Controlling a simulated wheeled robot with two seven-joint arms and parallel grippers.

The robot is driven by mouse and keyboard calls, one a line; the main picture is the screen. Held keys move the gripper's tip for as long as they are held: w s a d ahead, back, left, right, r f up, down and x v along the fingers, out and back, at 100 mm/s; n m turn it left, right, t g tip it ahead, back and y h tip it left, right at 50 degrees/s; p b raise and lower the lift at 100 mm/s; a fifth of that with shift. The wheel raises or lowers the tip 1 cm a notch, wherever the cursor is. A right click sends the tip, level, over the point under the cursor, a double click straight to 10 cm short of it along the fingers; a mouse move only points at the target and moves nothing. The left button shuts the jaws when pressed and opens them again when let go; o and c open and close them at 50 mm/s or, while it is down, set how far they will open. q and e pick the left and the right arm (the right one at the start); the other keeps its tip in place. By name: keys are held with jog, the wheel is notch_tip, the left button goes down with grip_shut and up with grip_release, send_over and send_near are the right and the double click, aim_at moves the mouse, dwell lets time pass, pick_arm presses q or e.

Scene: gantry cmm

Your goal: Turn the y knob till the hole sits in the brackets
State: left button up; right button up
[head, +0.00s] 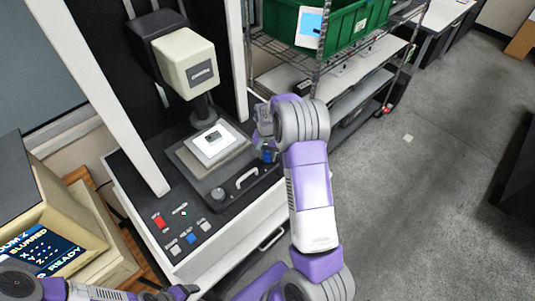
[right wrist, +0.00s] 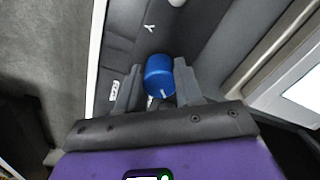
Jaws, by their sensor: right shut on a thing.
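The blue y knob (right wrist: 160,75) has a white mark on its side and stands by a white Y on the dark machine bed. It shows partly in the head view (head: 268,156), beside my right gripper (head: 264,122). In the right wrist view my right gripper (right wrist: 157,98) has a finger on each side of the knob and is shut on it. A white plate with a small dark piece (head: 213,138) lies on the stage (head: 182,157) under the camera head (head: 187,63); the hole is too small to make out. The monitor (head: 40,245) reads BLURRED and READY; brackets are unclear.
My left gripper (head: 178,292) is low at the bottom edge, partly cut off. A grey knob (head: 218,194), a handle (head: 246,178) and red, blue and white buttons (head: 160,222) are on the machine front. A wire shelf with a green crate (head: 345,22) stands behind.

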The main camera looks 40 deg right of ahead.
aim_at(268, 153)
jog(key=n+b, duration=0.1)
jog(key=n, duration=0.2)
jog(key=shift+n, duration=1)
jog(key=o, duration=1)
jog(key=shift+o, duration=0.2)
jog(key=shift+r, duration=0.1)
notch_tip(268, 153, up, 8)
jog(key=shift+f, duration=0.25)
jog(key=shift+f, duration=0.1)
